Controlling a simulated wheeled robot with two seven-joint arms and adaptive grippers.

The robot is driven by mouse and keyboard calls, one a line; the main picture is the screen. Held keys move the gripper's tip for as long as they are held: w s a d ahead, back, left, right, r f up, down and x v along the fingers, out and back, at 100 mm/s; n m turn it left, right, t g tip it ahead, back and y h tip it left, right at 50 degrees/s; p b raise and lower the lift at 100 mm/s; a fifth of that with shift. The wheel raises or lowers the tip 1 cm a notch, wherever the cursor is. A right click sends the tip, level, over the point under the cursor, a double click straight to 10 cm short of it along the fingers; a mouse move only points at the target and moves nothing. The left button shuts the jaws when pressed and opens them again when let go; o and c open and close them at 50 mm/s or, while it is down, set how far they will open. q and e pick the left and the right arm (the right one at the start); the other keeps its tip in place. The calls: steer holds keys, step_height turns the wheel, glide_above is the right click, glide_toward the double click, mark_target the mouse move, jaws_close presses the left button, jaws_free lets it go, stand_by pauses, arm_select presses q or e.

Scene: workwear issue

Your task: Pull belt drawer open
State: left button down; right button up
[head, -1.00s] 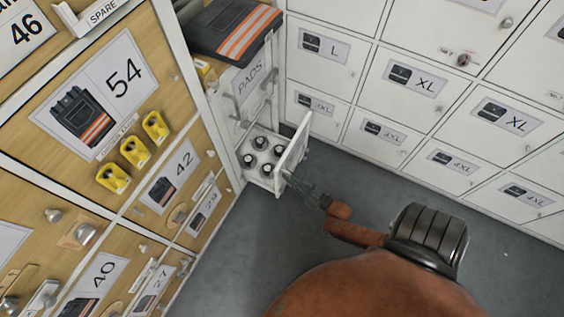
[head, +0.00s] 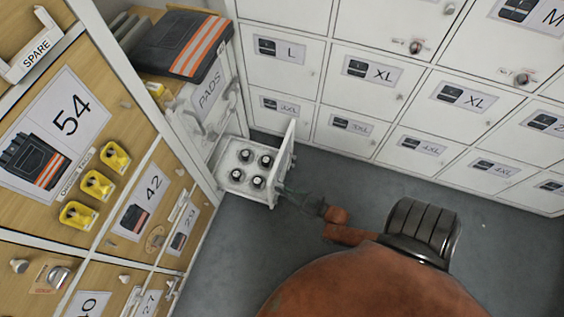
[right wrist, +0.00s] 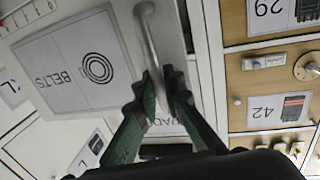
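The belt drawer (head: 231,187) is pulled out at the foot of the narrow white cabinet in the head view. Several dark round items with pale tops stand inside it. Its front panel, with a BELTS label and coil picture, fills the left of the right wrist view (right wrist: 70,60). My right gripper (head: 287,190) is at the outer face of the drawer front. In the right wrist view, its green fingers (right wrist: 166,82) are closed around the bar handle (right wrist: 147,30). The drawer's far inner end is partly hidden. My left gripper is not in view.
A PADS compartment (head: 209,92) sits above the drawer, with a dark garment with orange stripes (head: 182,45) on top. White lockers (head: 375,70) line the back wall. A wooden cabinet (head: 130,160) stands close on the left. The grey floor (head: 235,255) is clear around the drawer.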

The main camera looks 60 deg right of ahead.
steer(key=o, duration=0.4)
steer(key=shift+o, duration=0.2)
steer(key=s, duration=1.2)
steer(key=shift+d, duration=0.25)
steer(key=shift+a, duration=0.1)
